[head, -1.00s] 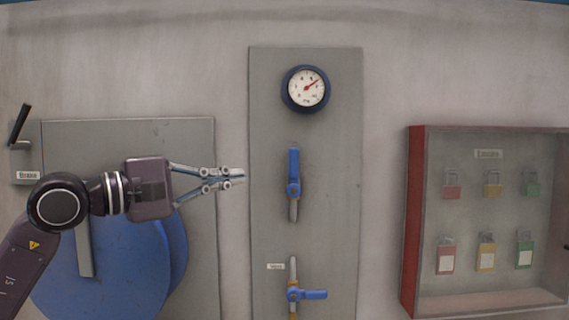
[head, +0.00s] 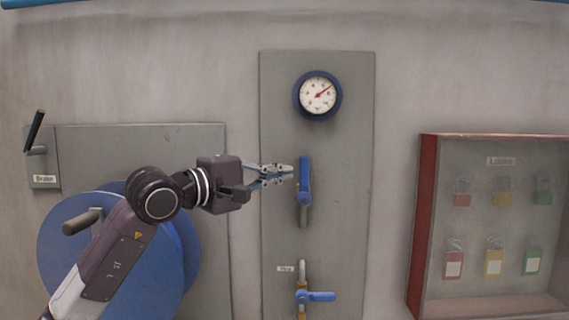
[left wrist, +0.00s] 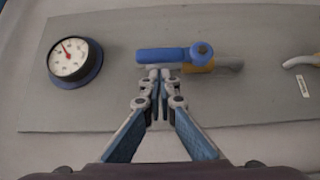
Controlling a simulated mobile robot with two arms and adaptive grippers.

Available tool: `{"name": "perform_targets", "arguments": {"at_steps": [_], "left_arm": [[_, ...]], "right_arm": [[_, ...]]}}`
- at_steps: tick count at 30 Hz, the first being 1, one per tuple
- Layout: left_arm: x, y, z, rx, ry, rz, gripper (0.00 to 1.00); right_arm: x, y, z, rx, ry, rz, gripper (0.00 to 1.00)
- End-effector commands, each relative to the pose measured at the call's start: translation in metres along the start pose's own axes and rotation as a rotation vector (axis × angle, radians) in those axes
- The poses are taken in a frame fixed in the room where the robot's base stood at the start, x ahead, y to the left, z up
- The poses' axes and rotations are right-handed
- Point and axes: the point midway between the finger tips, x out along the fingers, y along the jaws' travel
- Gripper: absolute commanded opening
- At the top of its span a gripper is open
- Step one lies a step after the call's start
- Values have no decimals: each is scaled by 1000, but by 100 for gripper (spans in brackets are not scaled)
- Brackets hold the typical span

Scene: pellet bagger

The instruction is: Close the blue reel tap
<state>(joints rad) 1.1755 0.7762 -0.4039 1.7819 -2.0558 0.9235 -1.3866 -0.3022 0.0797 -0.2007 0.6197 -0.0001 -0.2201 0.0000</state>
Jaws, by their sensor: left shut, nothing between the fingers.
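The upper tap on the grey panel has a blue lever (head: 305,172) pointing up, in line with its short pipe below. In the left wrist view the same lever (left wrist: 163,55) lies sideways, its round hub at its right end. My left gripper (head: 289,172) is shut and empty, with its tips at the lever's left side. In the left wrist view the gripper tips (left wrist: 159,73) are close to the lever's edge; I cannot tell whether they touch. A lower tap has a blue lever (head: 318,296) pointing right, across its pipe. My right gripper is not in view.
A round gauge (head: 318,95) sits above the upper tap. A blue reel (head: 150,262) stands at the left behind my arm, with a brake lever (head: 35,130) above it. A red-edged padlock case (head: 424,230) stands out at the right. Bare wall separates the panel and case.

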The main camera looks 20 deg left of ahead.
Motion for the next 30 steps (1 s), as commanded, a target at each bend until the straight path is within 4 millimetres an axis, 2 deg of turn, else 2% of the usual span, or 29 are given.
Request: {"name": "perform_targets", "arguments": {"at_steps": [4, 14, 24, 30], "left_arm": [[6, 1, 6, -1, -1, 1, 0], [6, 0, 7, -1, 0, 1, 0], [12, 9, 12, 84, 0, -83, 0], [12, 5, 12, 94, 0, -95, 0]], "right_arm": [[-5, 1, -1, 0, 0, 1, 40], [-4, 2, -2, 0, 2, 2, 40], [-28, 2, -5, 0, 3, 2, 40], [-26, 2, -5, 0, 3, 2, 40]]}}
